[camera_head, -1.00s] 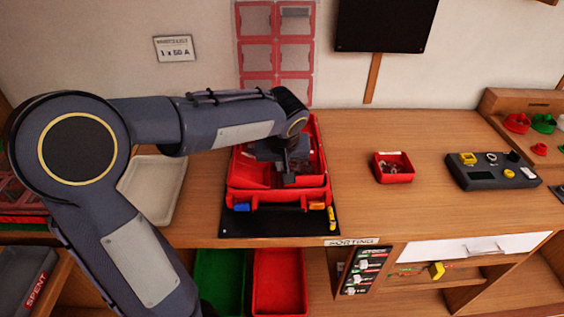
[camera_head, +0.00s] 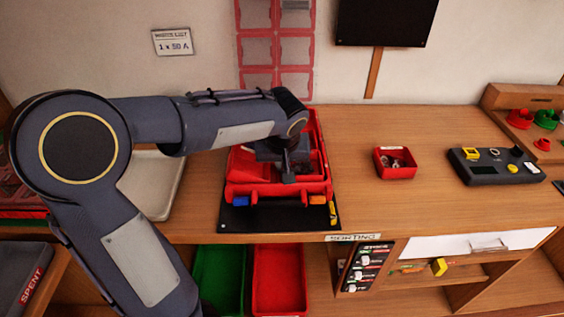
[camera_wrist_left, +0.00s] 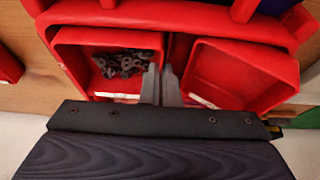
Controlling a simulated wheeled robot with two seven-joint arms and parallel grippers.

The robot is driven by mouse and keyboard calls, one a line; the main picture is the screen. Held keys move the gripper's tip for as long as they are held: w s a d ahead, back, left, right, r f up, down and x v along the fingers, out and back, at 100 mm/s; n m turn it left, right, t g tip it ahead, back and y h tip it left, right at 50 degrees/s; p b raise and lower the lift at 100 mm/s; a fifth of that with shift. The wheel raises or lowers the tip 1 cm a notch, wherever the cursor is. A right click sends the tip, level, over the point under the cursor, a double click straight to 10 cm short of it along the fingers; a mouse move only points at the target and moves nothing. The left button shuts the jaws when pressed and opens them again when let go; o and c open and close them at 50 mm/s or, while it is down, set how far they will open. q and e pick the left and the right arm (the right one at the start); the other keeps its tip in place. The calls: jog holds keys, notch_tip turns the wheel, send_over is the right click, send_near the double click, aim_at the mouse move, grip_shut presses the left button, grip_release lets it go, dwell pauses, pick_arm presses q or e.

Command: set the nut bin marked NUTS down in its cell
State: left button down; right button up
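The nut bin (camera_wrist_left: 108,38), a red open box with dark metal nuts inside, shows in the left wrist view within the red case (camera_wrist_left: 210,16). Its lettering is too small to read. My left gripper (camera_wrist_left: 160,82) has its two fingers close together, one on each side of the bin's right wall, and appears shut on it. To the right is an empty red bin (camera_wrist_left: 240,72), turned at an angle. In the head view my left gripper (camera_head: 287,172) is down over the case (camera_head: 262,190) and hides much of it. I cannot tell whether the nut bin touches the cell floor.
The case stands on a black mat (camera_head: 275,220) at the bench's front edge. A small red tray of metal pieces (camera_head: 394,163) and a dark device (camera_head: 495,167) lie right. A pale tray (camera_head: 155,180) is behind my arm. Bench between case and small tray is clear.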

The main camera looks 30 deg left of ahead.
pick_arm(q)
jog(key=shift+f+b, duration=0.55)
jog(key=shift+f, duration=0.1)
jog(key=c, duration=2.1)
grip_release()
jog(key=o, duration=0.5)
jog(key=v, duration=0.8)
jog(key=shift+p, duration=0.3)
